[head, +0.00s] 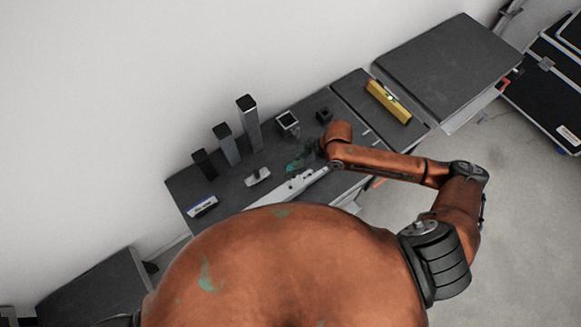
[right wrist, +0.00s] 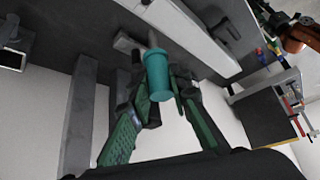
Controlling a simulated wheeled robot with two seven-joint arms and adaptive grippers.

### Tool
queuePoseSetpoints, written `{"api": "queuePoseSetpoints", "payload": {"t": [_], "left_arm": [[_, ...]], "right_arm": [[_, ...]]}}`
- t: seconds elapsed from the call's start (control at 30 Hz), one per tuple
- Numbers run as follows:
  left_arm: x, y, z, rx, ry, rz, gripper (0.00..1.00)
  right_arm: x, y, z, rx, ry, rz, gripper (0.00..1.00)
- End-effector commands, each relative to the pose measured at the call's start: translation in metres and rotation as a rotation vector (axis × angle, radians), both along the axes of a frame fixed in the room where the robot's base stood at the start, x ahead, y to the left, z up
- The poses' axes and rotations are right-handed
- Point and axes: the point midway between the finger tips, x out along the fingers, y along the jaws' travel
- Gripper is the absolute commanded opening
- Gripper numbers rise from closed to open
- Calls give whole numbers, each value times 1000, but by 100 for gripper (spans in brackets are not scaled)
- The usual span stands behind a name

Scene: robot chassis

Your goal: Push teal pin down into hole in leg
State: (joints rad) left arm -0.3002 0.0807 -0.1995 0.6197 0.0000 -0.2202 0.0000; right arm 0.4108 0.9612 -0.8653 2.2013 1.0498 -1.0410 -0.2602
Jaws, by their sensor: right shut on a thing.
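The teal pin (right wrist: 158,76) is a short cylinder with a wider rim at its upper end. In the right wrist view it sits between the green fingers of my right gripper (right wrist: 166,90), which is shut on it. In the head view my right gripper (head: 303,159) is over the bench, small and partly hidden by the arm. A long light-grey bar (head: 297,187), possibly the leg, lies along the bench's front edge, and a similar bar shows in the wrist view (right wrist: 188,30) beyond the pin. The hole is not clearly visible. My left gripper is out of view.
Dark upright posts (head: 249,122) and a hollow square tube (head: 288,123) stand at the back of the dark bench (head: 185,185). A small grey block (head: 257,177) lies left of the gripper. A yellow level (head: 388,102) lies to the right.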

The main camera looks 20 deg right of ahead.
Motion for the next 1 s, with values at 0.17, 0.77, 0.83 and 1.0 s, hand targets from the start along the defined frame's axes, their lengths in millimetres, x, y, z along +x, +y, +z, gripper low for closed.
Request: {"api": "queuePoseSetpoints", "payload": {"t": [0.17, 0.77, 0.83, 1.0], "left_arm": [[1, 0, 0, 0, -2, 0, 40], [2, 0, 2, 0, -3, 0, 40], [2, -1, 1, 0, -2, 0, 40], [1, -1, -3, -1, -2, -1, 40]], "right_arm": [[0, 0, 0, 0, 0, -1, 0], [0, -1, -12, 4, -1, -9, 0], [0, -2, -16, 4, -1, -9, 0], [0, -1, -24, 4, -1, -9, 0]]}}
